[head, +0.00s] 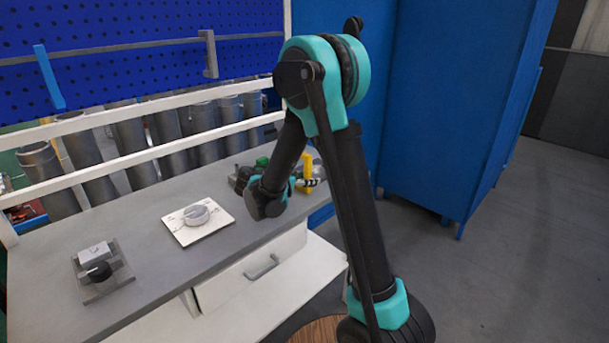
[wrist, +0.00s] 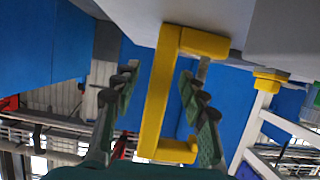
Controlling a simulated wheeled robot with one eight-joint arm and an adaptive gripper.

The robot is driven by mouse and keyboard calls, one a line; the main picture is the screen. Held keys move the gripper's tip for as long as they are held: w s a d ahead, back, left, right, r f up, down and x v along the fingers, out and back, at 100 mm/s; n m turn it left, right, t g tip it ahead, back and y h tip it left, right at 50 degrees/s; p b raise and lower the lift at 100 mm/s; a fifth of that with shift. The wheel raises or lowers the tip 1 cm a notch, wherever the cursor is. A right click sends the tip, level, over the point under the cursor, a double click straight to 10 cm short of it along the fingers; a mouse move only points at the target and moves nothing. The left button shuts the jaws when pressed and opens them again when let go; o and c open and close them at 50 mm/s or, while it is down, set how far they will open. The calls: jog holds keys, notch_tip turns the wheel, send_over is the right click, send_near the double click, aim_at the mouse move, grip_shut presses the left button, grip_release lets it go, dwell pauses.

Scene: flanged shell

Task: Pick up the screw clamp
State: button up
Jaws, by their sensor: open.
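The screw clamp (wrist: 158,95) is a yellow C-shaped frame. In the wrist view it stands between the two fingers of my gripper (wrist: 158,78), with a gap visible on each side. One of its arms lies against or close to the grey surface at the top of the picture; I cannot tell if they touch. A short metal rod shows beside that arm. In the head view the yellow clamp (head: 307,162) shows at the far right end of the bench, right at my gripper (head: 309,183). My gripper is open around the clamp. My arm hides part of that area.
The grey bench (head: 150,270) carries a white plate with a round grey part (head: 196,214) and a small metal fixture (head: 98,268). Green and dark items (head: 262,161) stand near my gripper. White rails and a blue pegboard (head: 140,70) are behind; a blue cabinet (head: 450,100) is right.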

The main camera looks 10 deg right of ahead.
jog(key=shift+w+d+f, duration=0.1)
jog(key=shift+d, duration=0.05)
grip_shut()
jog(key=shift+r, duration=0.2)
dwell(0.4)
